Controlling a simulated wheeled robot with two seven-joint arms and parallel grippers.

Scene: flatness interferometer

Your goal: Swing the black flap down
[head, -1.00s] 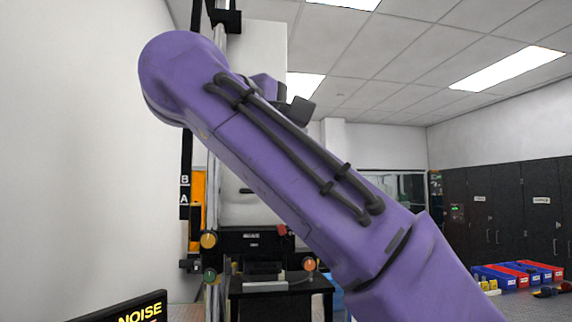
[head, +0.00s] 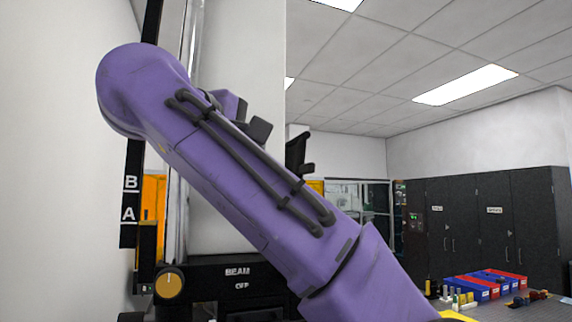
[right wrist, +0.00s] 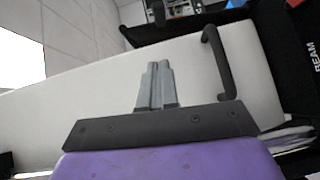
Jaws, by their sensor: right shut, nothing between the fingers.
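I cannot pick out the black flap with certainty. A black curved handle (right wrist: 222,62) stands on a white housing (right wrist: 100,95) in the right wrist view, and a dark band (right wrist: 185,25) runs along the housing's upper edge there. The white housing also shows in the head view (head: 225,215), partly hidden by my purple right arm. My right gripper (right wrist: 157,70) is shut and empty in front of the housing, left of the handle and apart from it in the picture. My left gripper is not in view.
A black panel lettered BEAM OFF (head: 238,305) with an orange knob (head: 169,283) is below the housing. A black strip marked A and B (head: 130,225) stands at left. Blue and red bins (head: 480,287) lie at right before dark cabinets (head: 470,220).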

